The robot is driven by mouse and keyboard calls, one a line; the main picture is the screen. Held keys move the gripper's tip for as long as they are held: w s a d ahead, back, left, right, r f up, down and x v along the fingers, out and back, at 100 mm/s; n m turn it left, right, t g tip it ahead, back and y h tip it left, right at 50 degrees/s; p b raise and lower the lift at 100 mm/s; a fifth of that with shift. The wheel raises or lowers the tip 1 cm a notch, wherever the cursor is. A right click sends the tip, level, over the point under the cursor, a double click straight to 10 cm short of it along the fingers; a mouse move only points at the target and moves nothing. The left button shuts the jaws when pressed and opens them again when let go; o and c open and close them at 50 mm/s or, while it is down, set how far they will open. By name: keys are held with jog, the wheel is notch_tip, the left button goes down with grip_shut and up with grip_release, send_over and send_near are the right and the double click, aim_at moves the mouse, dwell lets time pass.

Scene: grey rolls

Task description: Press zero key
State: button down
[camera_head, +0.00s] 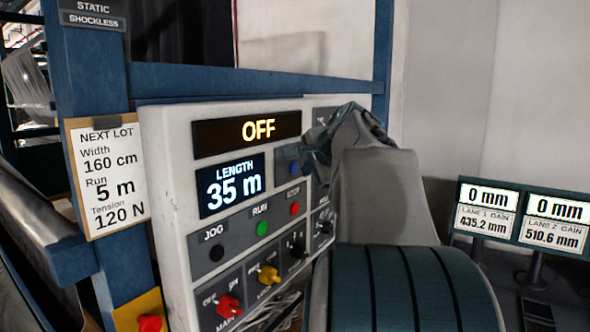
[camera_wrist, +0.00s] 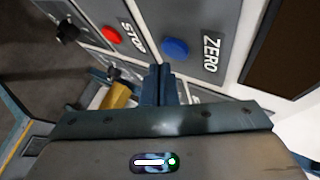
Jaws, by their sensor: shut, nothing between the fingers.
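The zero key (camera_wrist: 175,48) is a round blue button on a grey plate, with the label ZERO beside it in the wrist view. In the head view the blue key (camera_head: 293,168) shows right of the LENGTH display, and its label is not readable there. My gripper (camera_wrist: 161,73) is shut and empty, its fingertips just below the blue key in the wrist picture. In the head view my gripper (camera_head: 312,160) is close to the panel, just right of the key. I cannot tell whether the fingertips touch the panel.
The control panel (camera_head: 170,180) has an OFF display (camera_head: 246,134) and a LENGTH display (camera_head: 231,186) reading 35 m. Close by are the black JOG (camera_head: 216,252), green RUN (camera_head: 262,228) and red STOP (camera_head: 294,209) keys. Knobs (camera_head: 228,306) sit below them.

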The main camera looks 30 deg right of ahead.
dwell(0.8)
jog(key=shift+w+a, duration=0.2)
jog(key=shift+w, duration=0.2)
jog(key=shift+w+a+p, duration=0.15)
jog(key=shift+w+p, duration=0.25)
dwell(0.6)
dwell(0.3)
jog(key=shift+s+d+b, duration=0.3)
jog(key=shift+s, duration=0.45)
jog(key=s, duration=0.1)
jog(key=s+d, duration=0.1)
jog(key=s, duration=0.1)
jog(key=s+d+b, duration=0.1)
jog(key=shift+s, duration=0.35)
dwell(0.6)
